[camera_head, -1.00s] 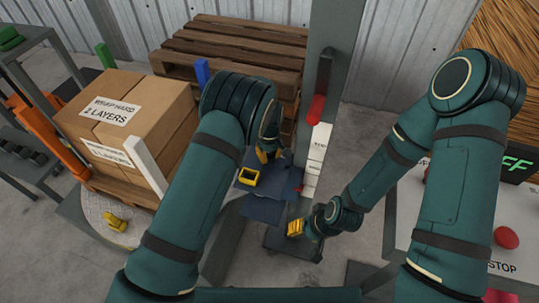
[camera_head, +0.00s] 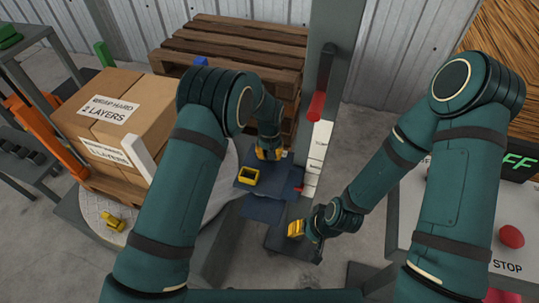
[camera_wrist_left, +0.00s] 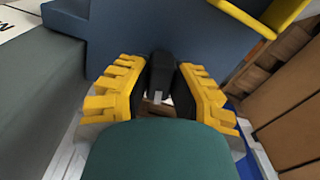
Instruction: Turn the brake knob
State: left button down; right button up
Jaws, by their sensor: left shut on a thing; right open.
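The brake knob appears as a dark block (camera_wrist_left: 162,68) in the left wrist view, between the yellow fingers and against a dark blue-grey panel. My left gripper (camera_wrist_left: 160,92) is shut on it, one black-padded finger on each side. In the head view my left gripper (camera_head: 269,154) points down at the blue-grey carriage (camera_head: 262,207) beside the column; the knob is hidden there. My right gripper (camera_head: 305,230) is open, low and to the right of the carriage, apart from it, with no object visible in it.
The grey column (camera_head: 335,70) carries a red handle (camera_head: 317,106), a white label strip (camera_head: 316,160) and a small red pointer (camera_head: 298,189). Boxes (camera_head: 125,105) stand left, a pallet stack (camera_head: 235,45) behind, a control panel (camera_head: 500,225) right.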

pick_arm(q)
jog(key=m+b, duration=0.1)
jog(key=m, duration=0.4)
jog(key=shift+f+m, duration=0.15)
jog(key=shift+m, duration=0.15)
jog(key=m, duration=0.5)
jog(key=shift+s+m+b, duration=0.1)
jog(key=shift+m+b, duration=0.25)
jog(key=shift+m, duration=0.05)
jog(key=c, duration=0.8)
grip_release()
